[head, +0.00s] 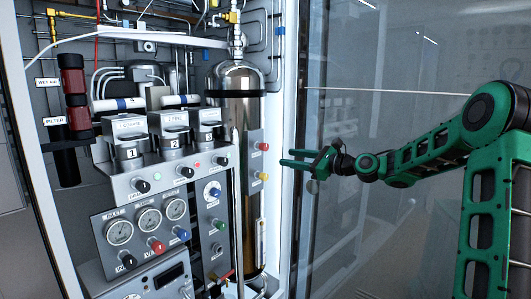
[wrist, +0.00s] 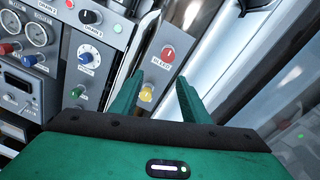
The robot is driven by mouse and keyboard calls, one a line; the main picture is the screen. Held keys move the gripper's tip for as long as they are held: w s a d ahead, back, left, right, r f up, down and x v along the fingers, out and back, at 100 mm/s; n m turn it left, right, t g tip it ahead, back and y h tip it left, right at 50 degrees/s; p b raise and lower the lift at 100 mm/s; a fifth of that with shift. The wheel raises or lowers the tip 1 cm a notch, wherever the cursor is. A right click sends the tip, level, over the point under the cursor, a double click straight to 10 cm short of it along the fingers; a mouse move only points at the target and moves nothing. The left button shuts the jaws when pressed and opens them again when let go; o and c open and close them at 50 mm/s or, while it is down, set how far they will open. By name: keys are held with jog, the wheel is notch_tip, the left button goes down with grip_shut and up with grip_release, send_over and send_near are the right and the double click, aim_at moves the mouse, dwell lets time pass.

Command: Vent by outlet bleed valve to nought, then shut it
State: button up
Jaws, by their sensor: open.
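A narrow grey plate on the cylinder's right carries a red knob (head: 263,146) above a yellow knob (head: 263,176). In the wrist view the red knob (wrist: 168,53) has a label that seems to read BLEED, and the yellow knob (wrist: 147,93) sits below it. I cannot tell how far either is turned. My green gripper (head: 287,157) is open and empty, apart from the plate on its right side. In the wrist view the open fingers (wrist: 158,80) frame the plate. Three round gauges (head: 149,221) show at lower left; their needles are too small to read.
A shiny steel cylinder (head: 235,78) stands behind the plate. Numbered grey units (head: 173,130), small knobs and a blue-ringed dial (head: 213,191) fill the panel to its left. The white cabinet post (head: 287,90) runs close by the gripper. Glass and open room lie to the right.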

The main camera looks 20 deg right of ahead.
aim_at(267, 148)
jog(key=shift+m+t+y, duration=0.3)
jog(key=shift+m, duration=0.1)
jog(key=x, duration=0.3)
jog(key=r+x, duration=0.1)
jog(key=x, duration=0.6)
jog(key=shift+w+r, duration=0.2)
jog(key=shift+w, duration=0.35)
